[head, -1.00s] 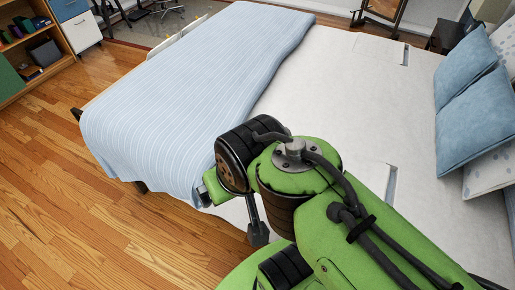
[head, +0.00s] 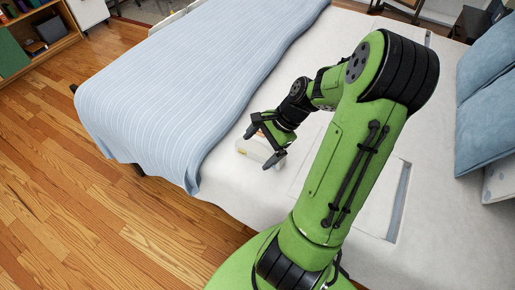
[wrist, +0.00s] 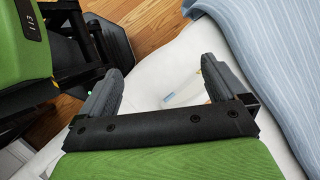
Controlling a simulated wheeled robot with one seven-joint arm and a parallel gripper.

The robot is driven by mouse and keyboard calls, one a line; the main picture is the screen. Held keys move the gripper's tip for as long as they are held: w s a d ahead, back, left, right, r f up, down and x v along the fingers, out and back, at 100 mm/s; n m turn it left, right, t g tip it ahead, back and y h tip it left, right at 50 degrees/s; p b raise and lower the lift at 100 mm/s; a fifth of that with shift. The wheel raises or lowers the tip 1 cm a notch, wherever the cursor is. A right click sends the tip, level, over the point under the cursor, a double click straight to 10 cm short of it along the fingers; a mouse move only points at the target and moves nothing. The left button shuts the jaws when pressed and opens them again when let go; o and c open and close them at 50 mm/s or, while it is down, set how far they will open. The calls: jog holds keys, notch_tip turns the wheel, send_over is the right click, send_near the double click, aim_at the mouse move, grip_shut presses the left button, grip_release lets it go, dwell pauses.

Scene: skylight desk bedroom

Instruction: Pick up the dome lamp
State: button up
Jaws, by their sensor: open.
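My gripper (head: 262,146) is open and reaches over the bare white part of the bed, beside the blue blanket. Its two fingers also show spread apart in the wrist view (wrist: 162,72). A small pale object with a yellowish patch (head: 254,149) lies on the bed at the fingertips, partly hidden by them. In the wrist view a pale, faint shape (wrist: 181,98) with a small coloured strip shows between the fingers. I cannot tell whether this is the dome lamp; no clear dome shape shows. I cannot tell whether the fingers touch it.
The striped blue blanket (head: 190,85) covers the left side of the bed. Blue pillows (head: 487,120) lie at the right. A flat panel with a grey edge (head: 398,205) lies on the bed right of my arm. Wooden floor (head: 90,200) is clear at left.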

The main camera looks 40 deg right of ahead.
jog(key=s+d+f+m+t+y+b, duration=0.1)
jog(key=d+f+m+t+b, duration=0.1)
jog(key=d+f+m+t, duration=0.45)
jog(key=m+t+h+b, duration=0.1)
jog(key=m+t, duration=0.3)
jog(key=m, duration=0.2)
send_near(261, 133)
jog(key=shift+g, duration=0.25)
jog(key=b+x, duration=0.2)
jog(key=x, duration=0.3)
jog(key=b+x, duration=0.3)
jog(key=x, duration=0.2)
jog(key=shift+w+d+f, duration=0.15)
jog(key=shift+w, duration=0.15)
grip_shut()
